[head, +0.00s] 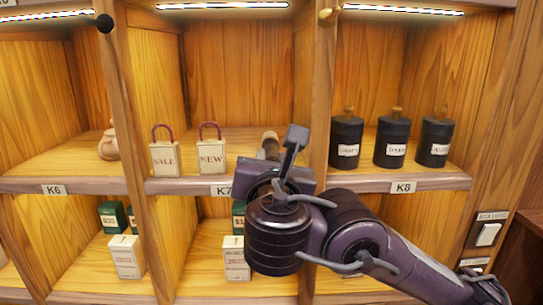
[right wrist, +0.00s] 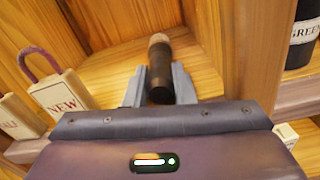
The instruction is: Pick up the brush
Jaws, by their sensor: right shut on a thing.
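The brush (head: 270,144) is on the middle shelf, in the compartment labelled K7. In the right wrist view the brush (right wrist: 159,70) has a dark handle and a paler far end, and its handle lies between the two grey fingers. My right gripper (right wrist: 160,88) is shut on the brush. In the head view my right gripper and wrist hide most of it. I cannot tell whether the brush touches the shelf. My left gripper is in neither view.
Two tags, SALE (head: 165,159) and NEW (head: 212,157), stand left of the brush. A wooden divider (head: 318,90) separates it from several dark canisters (head: 394,143) on the right. Small boxes (head: 126,257) stand on the shelf below. The compartment's back is clear.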

